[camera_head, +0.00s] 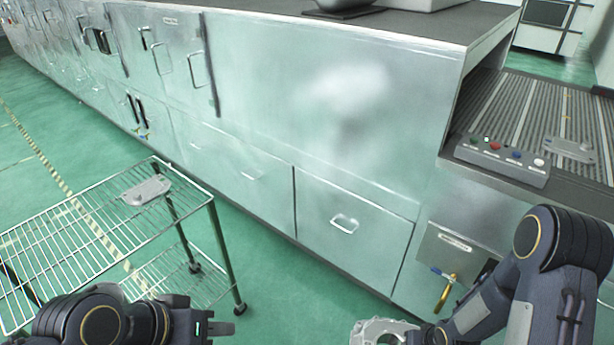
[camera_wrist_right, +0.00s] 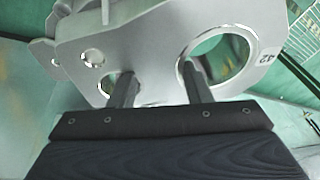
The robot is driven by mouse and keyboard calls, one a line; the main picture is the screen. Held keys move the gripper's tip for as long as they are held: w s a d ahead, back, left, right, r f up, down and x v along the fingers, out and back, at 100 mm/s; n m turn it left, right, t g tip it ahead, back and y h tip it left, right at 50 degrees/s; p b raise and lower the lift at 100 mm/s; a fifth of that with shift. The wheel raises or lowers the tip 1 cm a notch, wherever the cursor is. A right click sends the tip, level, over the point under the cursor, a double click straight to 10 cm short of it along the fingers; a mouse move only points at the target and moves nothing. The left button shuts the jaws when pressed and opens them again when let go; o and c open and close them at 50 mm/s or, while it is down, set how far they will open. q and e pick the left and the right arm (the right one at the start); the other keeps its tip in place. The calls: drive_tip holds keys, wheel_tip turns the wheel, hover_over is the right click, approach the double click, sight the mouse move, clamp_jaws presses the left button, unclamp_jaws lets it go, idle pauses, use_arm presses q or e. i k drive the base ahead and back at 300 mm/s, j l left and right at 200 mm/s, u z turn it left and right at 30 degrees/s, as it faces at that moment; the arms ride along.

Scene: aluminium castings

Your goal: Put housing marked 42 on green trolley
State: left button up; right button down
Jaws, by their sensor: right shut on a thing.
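The housing marked 42 (camera_wrist_right: 150,45) is a grey aluminium casting with one large round hole and smaller holes. The number 42 shows near its right edge in the right wrist view. My right gripper (camera_wrist_right: 160,88) is shut on it. In the head view the housing (camera_head: 372,331) shows at the bottom edge, partly cut off, in front of the steel cabinet. The wire trolley (camera_head: 80,235) stands at the left, with two wire shelves and dark posts; green floor shows through the wires. My left gripper (camera_head: 222,328) is low in front of the trolley; its jaw opening is unclear.
A flat grey casting (camera_head: 147,190) lies on the trolley's top shelf near the far corner. A long steel cabinet (camera_head: 330,120) runs behind. A button box (camera_head: 502,161) and another casting (camera_head: 572,150) sit on a ribbed conveyor (camera_head: 540,110) at right. Most of the top shelf is clear.

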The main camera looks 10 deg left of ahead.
sight(41, 262)
drive_tip(key=k+j, duration=0.15)
drive_tip(key=j, duration=0.25)
drive_tip(key=k+j, duration=0.15)
drive_tip(key=j, duration=0.3)
drive_tip(key=k+j+z, duration=0.1)
drive_tip(key=j, duration=0.3)
drive_tip(key=k+j, duration=0.2)
drive_tip(key=j, duration=0.2)
drive_tip(key=k+j, duration=0.15)
drive_tip(key=j, duration=0.25)
drive_tip(key=k+j+z, duration=0.1)
drive_tip(key=j, duration=0.3)
drive_tip(key=k+j, duration=0.1)
drive_tip(key=j, duration=0.75)
drive_tip(key=k+j+z, duration=0.1)
drive_tip(key=j, duration=0.3)
drive_tip(key=k+j, duration=0.15)
drive_tip(key=j, duration=0.3)
drive_tip(key=k+j+z, duration=0.1)
drive_tip(key=j, duration=0.3)
drive_tip(key=k+j, duration=0.15)
drive_tip(key=j, duration=0.25)
drive_tip(key=j+z, duration=0.1)
drive_tip(key=j, duration=1.75)
drive_tip(key=k, duration=0.05)
